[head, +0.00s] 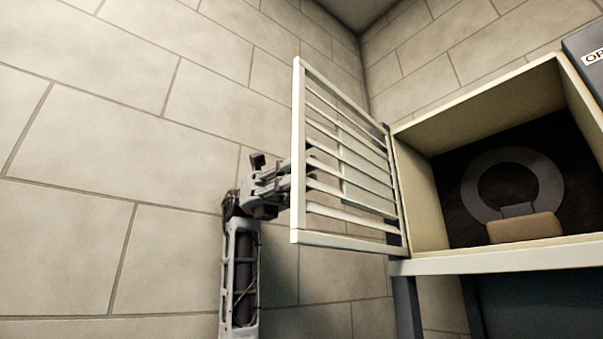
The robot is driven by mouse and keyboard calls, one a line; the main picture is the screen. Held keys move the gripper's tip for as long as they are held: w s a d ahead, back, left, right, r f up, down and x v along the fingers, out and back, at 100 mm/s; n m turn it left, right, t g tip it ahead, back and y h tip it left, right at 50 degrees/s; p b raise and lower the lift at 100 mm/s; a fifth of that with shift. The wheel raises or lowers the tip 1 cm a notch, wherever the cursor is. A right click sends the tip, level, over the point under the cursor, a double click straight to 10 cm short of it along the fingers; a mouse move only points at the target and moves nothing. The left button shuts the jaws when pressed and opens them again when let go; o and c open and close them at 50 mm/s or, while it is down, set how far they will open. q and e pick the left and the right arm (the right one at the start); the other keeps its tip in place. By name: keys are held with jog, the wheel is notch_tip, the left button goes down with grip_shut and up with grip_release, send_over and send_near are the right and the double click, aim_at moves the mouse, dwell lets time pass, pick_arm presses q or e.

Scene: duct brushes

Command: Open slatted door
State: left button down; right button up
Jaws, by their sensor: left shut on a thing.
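The slatted door (352,243) is a cream frame with several horizontal slats. It stands swung wide open, hinged at the left edge of a cream box-shaped cabinet (428,205). My left gripper (287,180) is at the door's free left edge, about midway up, and is shut on it. The fingertips are partly hidden at the door's edge. My right gripper is not in view.
Inside the open cabinet are a grey ring (480,180) and a tan block (525,228) below it. The cabinet stands on dark legs (408,305). A grey box with a label (590,62) sits at top right. A block wall (130,150) lies behind the door.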

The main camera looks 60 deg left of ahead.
aim_at(299, 121)
pick_arm(q)
jog(key=c, duration=1.5)
grip_release()
jog(key=shift+d, duration=0.1)
jog(key=shift+r, duration=0.1)
jog(key=shift+r, duration=0.1)
jog(key=shift+r, duration=4.8)
